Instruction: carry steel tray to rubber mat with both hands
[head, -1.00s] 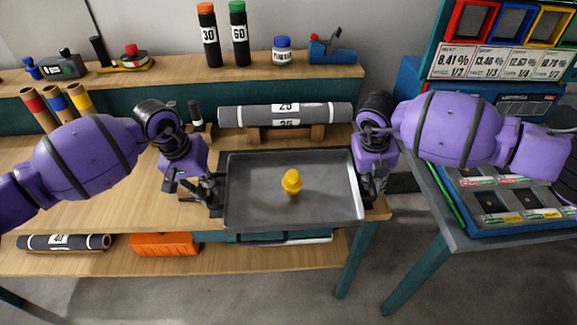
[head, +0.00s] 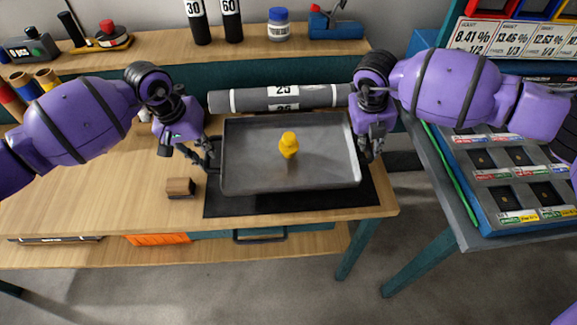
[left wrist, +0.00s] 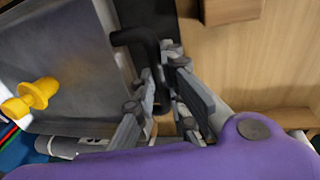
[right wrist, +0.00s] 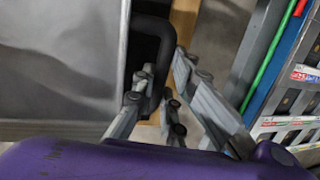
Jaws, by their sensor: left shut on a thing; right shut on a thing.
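The steel tray (head: 245,170) is a grey shallow pan with a dark handle at each side. A yellow knobbed piece (head: 289,145) stands upright on it. The black rubber mat (head: 290,203) lies on the wooden bench under the tray and shows along the front and right; I cannot tell how large the gap between them is. My left gripper (head: 207,154) is shut on the left handle, seen in the left wrist view (left wrist: 140,38). My right gripper (head: 368,150) is shut on the right handle, seen in the right wrist view (right wrist: 158,32). The tray looks about level.
A small wooden block (head: 180,188) sits left of the mat. A grey roll (head: 235,102) lies behind the tray. Bottles, a jar (head: 279,24) and tools stand on the back shelf. A sorting table (head: 490,165) stands to the right across a floor gap. The bench's left is largely clear.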

